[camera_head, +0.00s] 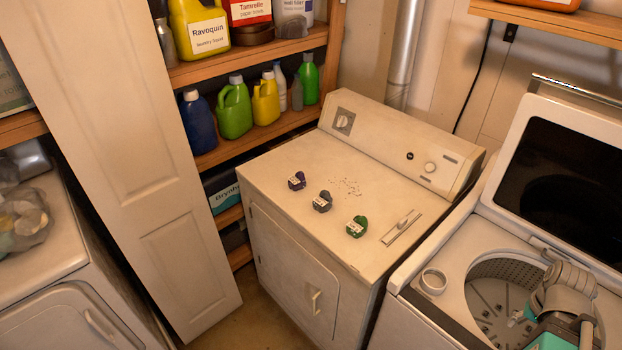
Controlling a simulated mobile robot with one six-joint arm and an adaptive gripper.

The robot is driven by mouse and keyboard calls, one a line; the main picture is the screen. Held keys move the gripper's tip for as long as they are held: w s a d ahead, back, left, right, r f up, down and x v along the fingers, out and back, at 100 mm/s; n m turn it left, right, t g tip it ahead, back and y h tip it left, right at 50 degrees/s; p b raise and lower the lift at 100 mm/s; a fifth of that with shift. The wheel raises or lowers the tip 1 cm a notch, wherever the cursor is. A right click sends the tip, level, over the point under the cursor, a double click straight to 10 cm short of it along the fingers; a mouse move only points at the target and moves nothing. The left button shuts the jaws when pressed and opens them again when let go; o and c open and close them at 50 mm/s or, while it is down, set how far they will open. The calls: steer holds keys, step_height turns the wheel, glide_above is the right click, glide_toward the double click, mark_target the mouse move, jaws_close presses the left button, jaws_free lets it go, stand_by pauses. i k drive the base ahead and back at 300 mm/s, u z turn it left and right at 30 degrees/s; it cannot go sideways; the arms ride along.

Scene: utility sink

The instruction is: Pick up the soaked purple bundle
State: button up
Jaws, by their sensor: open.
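Three small labelled bundles lie in a slanting row on top of the white dryer (270,185). The back left one is a dark purple bundle (297,181). The middle one is a greyish blue-purple bundle (322,201), and the front right one is a green bundle (357,226). I cannot tell from here which is soaked; the labels are too small to read. My gripper (520,316) is at the lower right, over the open washer tub, well apart from the bundles. It is small in view, partly hidden by my arm, and open.
The washer (440,316) stands right of the dryer with its lid (527,125) raised. A white cup-like ring (433,281) sits on its left rim. A flat bar (401,226) lies beside the green bundle. Shelves of bottles stand behind, and a panel door (125,150) is at left.

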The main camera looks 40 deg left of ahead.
mark_target(297, 183)
steer(key=z, duration=0.1)
steer(key=k, duration=1.05)
steer(key=u, duration=0.8)
steer(key=i, duration=1)
